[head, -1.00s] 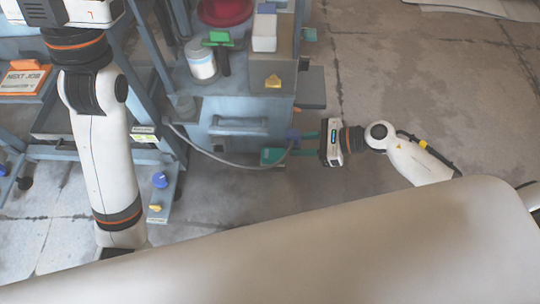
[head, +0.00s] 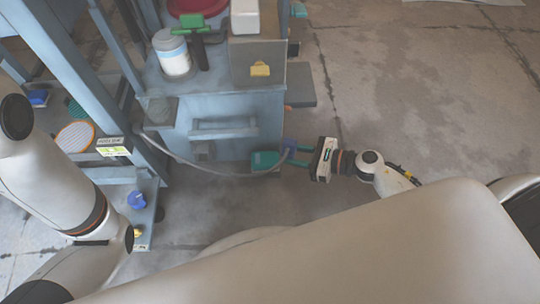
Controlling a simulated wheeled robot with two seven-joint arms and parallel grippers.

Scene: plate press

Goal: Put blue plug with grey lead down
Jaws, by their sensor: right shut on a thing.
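The grey lead (head: 215,170) runs from the plug in a sagging curve leftward along the cabinet front.
The cabinet (head: 225,110) carries a white tin (head: 172,53), a green-handled tool (head: 194,37) and a yellow piece (head: 260,69). A blue frame with a blue knob (head: 137,200) stands at left. Open concrete floor (head: 420,90) lies right.

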